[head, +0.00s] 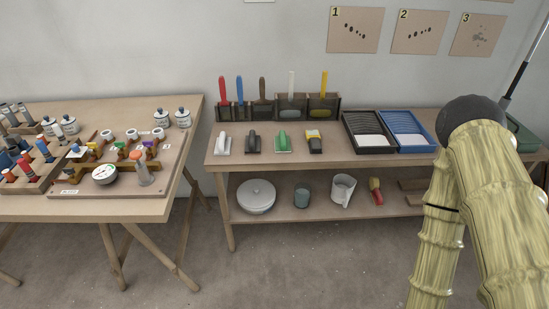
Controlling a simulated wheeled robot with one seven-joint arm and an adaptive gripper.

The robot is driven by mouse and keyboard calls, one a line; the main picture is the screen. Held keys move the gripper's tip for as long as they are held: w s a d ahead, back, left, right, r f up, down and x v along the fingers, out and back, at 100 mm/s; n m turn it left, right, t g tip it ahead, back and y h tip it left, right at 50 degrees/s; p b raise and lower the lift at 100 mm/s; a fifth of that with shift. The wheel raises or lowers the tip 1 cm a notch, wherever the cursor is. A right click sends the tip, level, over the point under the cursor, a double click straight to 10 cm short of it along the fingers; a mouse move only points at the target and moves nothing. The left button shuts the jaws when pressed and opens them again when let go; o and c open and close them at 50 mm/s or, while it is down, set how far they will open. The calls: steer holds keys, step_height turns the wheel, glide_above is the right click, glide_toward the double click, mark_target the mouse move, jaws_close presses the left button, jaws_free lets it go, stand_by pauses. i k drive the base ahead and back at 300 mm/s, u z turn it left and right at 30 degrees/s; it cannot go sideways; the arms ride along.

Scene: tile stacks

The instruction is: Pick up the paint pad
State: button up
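Several small handled tools stand in a row on top of the wooden bench: a white-handled one (223,143), a black one (253,143), a green one (283,142) and a yellow and dark one (314,142). One of these may be the paint pad, but they are too small to tell which. My arm, with a bamboo-like surface, fills the right side of the head view. My gripper is not in view, so its state and any load are hidden.
The wooden bench (345,157) holds a rack of upright handled tools (262,110), a black tray (368,132) and a blue tray (406,131). A cluttered table (120,207) stands left. Floor in front is clear.

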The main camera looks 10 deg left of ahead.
mark_target(283, 142)
steer(key=z, duration=0.05)
steer(key=k, duration=0.55)
steer(key=u, duration=0.95)
steer(key=i, duration=1.35)
steer(key=z, duration=0.35)
